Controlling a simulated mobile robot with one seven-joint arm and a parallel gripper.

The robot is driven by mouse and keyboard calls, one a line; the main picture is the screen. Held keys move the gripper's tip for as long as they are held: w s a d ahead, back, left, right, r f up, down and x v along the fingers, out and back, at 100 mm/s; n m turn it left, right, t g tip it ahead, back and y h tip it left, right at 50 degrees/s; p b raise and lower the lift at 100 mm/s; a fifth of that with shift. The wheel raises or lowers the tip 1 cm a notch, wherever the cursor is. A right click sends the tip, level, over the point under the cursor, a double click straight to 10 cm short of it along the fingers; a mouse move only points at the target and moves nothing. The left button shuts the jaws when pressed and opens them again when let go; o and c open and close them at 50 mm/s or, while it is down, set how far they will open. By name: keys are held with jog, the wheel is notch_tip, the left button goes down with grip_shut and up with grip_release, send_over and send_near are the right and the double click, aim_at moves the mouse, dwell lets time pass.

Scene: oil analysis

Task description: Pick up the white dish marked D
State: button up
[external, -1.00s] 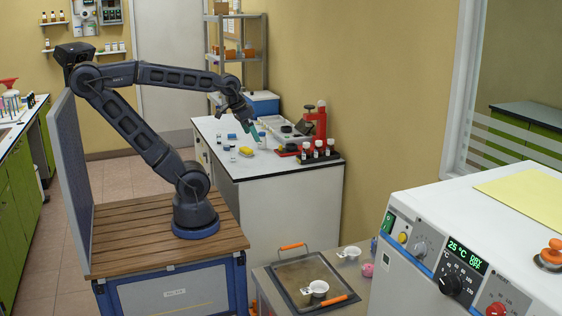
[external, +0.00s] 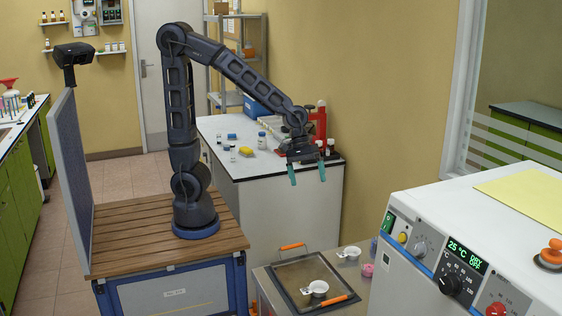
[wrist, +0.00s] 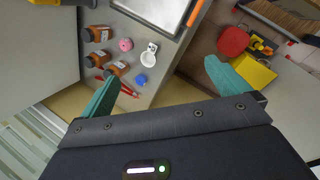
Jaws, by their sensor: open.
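Two white dishes with flat tabs show in the external view. One dish (external: 318,289) lies on the metal tray (external: 287,270), and the other dish (external: 349,253) stands on the bench to the right behind the tray. The dark marks on their tabs are too small to read, so I cannot tell which is D. The bench dish also shows in the wrist view (wrist: 147,59), beside a pink and a blue item. My gripper (external: 307,177) is open and empty, its teal fingers pointing down, high above and behind the tray. It also frames the wrist view (wrist: 161,76).
Several brown bottles (wrist: 99,60) stand left of the bench dish in the wrist view, with a pink item (wrist: 126,45) and a blue item (wrist: 141,79) close to it. An orange handle (external: 293,246) rises at the tray's rear. A white machine (external: 480,255) stands to the right.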

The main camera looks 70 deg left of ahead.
jog(key=s+d+f+n+g, duration=0.25)
jog(key=d+f, duration=0.55)
jog(key=d, duration=0.4)
jog(key=n, duration=0.4)
send_near(315, 294)
jog(key=shift+w+f, duration=0.15)
jog(key=shift+f, duration=0.3)
jog(key=shift+w+f, duration=0.2)
jog(key=shift+f, duration=0.25)
jog(key=shift+s+x, duration=0.15)
jog(key=shift+x, duration=1.15)
jog(key=shift+s+x, duration=0.15)
jog(key=shift+x, duration=1.15)
jog(key=shift+a, duration=0.15)
jog(key=shift+c, duration=0.4)
jog(key=c, duration=0.8)
jog(key=shift+r, duration=0.1)
